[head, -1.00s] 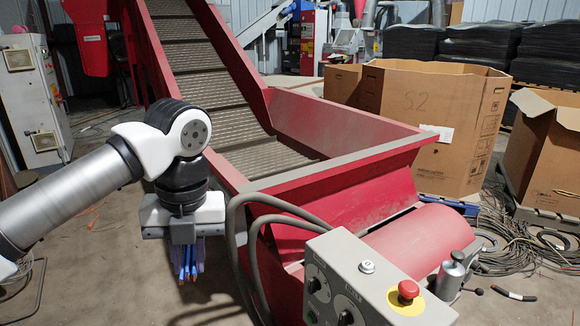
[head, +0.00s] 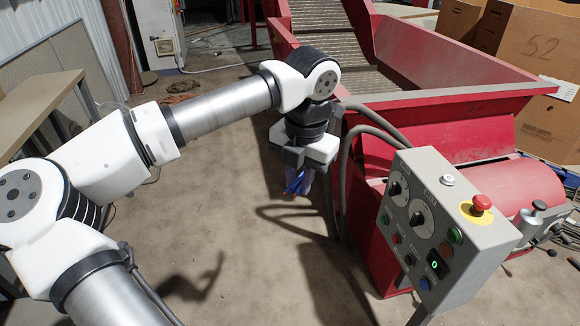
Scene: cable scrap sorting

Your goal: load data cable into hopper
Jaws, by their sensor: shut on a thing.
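My gripper (head: 300,165) points down in the head view. It is shut on a blue data cable (head: 294,186), of which short blue and pale purple lengths hang below the jaws. The upper part of the cable is hidden by the gripper. The red hopper (head: 455,98) is at the upper right, at the foot of a sloping ribbed conveyor belt (head: 335,25). My gripper is in front and to the left of the hopper, outside its wall, above the bare floor.
A grey control box (head: 440,225) with a red stop button (head: 480,203) stands to the right of my gripper. Dark hoses (head: 348,150) loop close beside it. Cardboard boxes (head: 540,60) stand behind the hopper. A bench (head: 40,105) is at the left; floor between is clear.

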